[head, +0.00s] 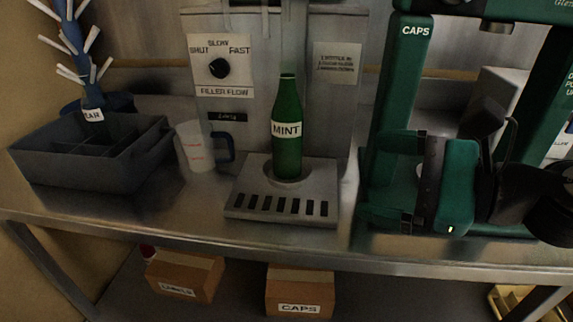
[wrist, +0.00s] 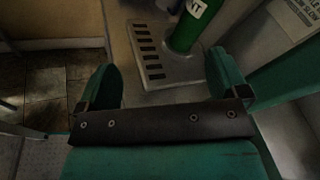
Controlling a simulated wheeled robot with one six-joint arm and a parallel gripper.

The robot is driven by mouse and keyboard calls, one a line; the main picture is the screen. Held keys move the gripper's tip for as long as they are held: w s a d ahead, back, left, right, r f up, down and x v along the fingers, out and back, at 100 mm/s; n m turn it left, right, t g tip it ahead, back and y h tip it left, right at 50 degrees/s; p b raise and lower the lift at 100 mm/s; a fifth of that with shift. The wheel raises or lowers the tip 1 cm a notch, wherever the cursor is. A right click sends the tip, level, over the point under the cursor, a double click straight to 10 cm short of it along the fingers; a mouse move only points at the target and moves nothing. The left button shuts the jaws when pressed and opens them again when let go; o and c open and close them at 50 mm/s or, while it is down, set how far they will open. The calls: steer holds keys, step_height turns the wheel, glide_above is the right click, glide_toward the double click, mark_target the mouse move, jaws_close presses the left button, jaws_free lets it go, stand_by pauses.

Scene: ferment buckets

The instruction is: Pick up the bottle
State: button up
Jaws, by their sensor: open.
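The green bottle (head: 287,112) with a white "MINT" label stands upright on the grey drip tray (head: 236,197) under the filler. In the wrist view the lower part of the bottle (wrist: 186,36) and the slotted tray (wrist: 178,73) show beyond my fingers; the bottle's top is out of that frame. My gripper (wrist: 165,82) is open, its two green fingers apart with nothing between them. In the head view my gripper (head: 413,185) is to the right of the bottle, clear of it.
A measuring jug (head: 195,147) stands left of the tray, beside a grey divided bin (head: 70,170). The green capper frame (head: 402,75) rises behind my gripper at right. Boxes (head: 300,290) sit on the lower shelf. The counter's front edge is clear.

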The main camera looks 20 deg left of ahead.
mark_target(301, 136)
steer(key=w+a+m+t+p, duration=0.1)
steer(key=w+a+m+p, duration=0.1)
steer(key=a, duration=0.1)
steer(key=w+a+f+m+t+y+p, duration=0.1)
steer(key=w+a+m+p, duration=0.2)
steer(key=a, duration=0.1)
steer(key=w+a+f+m+t+p, duration=0.1)
steer(key=w+a+m+p, duration=0.1)
steer(key=a+p, duration=0.1)
steer(key=shift+w+a+m, duration=0.4)
steer(key=shift+a, duration=0.2)
steer(key=x, duration=0.1)
steer(key=p+x, duration=0.1)
steer(key=x, duration=0.1)
steer(key=p+x, duration=0.1)
steer(key=shift+w+a+r, duration=0.25)
steer(key=shift+w+a, duration=0.05)
steer(key=shift+a, duration=0.05)
steer(key=shift+w+a, duration=0.15)
steer(key=shift+a, duration=0.25)
steer(key=shift+f, duration=0.1)
